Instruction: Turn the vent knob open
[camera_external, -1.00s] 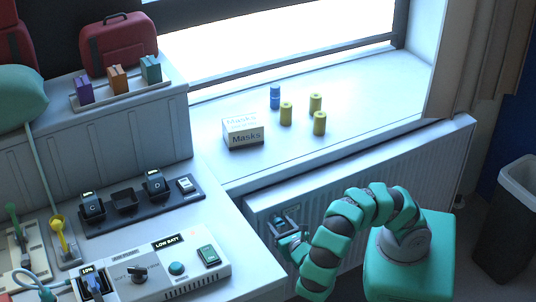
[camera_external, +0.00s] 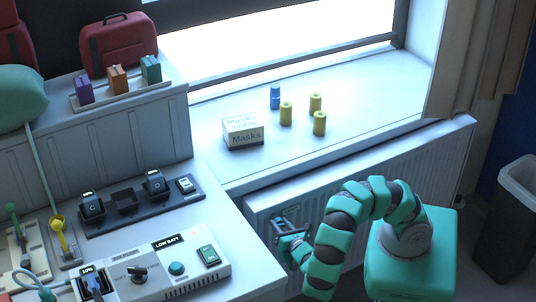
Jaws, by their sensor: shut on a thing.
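A small dark-framed fixture (camera_external: 284,218) sits on the white ribbed panel below the window sill, at its left end. My gripper (camera_external: 282,234) is at this fixture, at the end of my green arm that reaches in from the right. It is shut on a small part there, which I take to be the vent knob. The knob is mostly hidden by the fingers, so its turned position cannot be read. A separate dark knob (camera_external: 138,273) stands on the white control box at lower left, away from my gripper.
The ribbed panel (camera_external: 375,170) runs under the sill. On the sill stand a Masks box (camera_external: 243,132), a blue cylinder (camera_external: 275,97) and several yellow ones. The white control box (camera_external: 205,283) is on the bench to the left. A grey bin (camera_external: 503,235) stands at right.

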